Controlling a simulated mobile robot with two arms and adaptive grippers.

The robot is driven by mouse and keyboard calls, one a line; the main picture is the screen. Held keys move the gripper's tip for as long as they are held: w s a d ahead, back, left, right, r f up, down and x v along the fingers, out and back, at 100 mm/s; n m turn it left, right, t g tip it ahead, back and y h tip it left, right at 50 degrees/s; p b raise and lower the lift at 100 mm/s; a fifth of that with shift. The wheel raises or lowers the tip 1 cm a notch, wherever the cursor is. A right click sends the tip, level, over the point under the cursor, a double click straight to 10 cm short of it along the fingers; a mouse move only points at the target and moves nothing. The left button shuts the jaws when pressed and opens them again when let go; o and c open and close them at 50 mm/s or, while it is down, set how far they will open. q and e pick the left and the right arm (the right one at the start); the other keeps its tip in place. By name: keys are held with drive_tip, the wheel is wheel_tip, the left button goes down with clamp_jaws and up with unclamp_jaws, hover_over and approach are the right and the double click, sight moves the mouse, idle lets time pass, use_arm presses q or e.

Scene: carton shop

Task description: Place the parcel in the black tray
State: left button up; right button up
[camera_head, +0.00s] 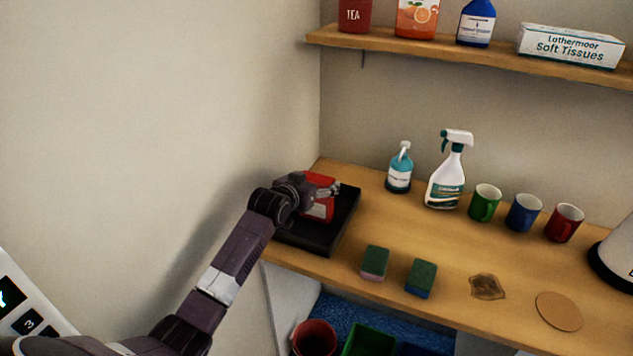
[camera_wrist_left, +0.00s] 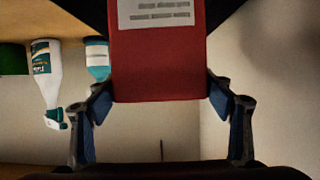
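The parcel is a red box (camera_head: 320,209) with a white label, seen over the black tray (camera_head: 345,222) at the left end of the wooden counter. I cannot tell whether it touches the tray floor. My left gripper (camera_head: 325,188) reaches in from the left and covers part of the parcel. In the left wrist view the red parcel (camera_wrist_left: 160,70) lies between the two blue finger pads (camera_wrist_left: 160,88), whose tips meet its sides. My right gripper is not in view.
A teal bottle (camera_head: 399,170), a spray bottle (camera_head: 446,180) and mugs (camera_head: 485,203) stand along the back. Two sponges (camera_head: 375,262) lie right of the tray. A wall is close on the left. A shelf (camera_head: 470,63) hangs above the counter.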

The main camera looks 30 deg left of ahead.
use_arm(q)
drive_tip(key=o, duration=0.3)
drive_tip(key=shift+r, duration=0.1)
drive_tip(key=b+v, duration=0.1)
drive_tip(key=v, duration=1.1)
drive_tip(key=shift+b, duration=0.4)
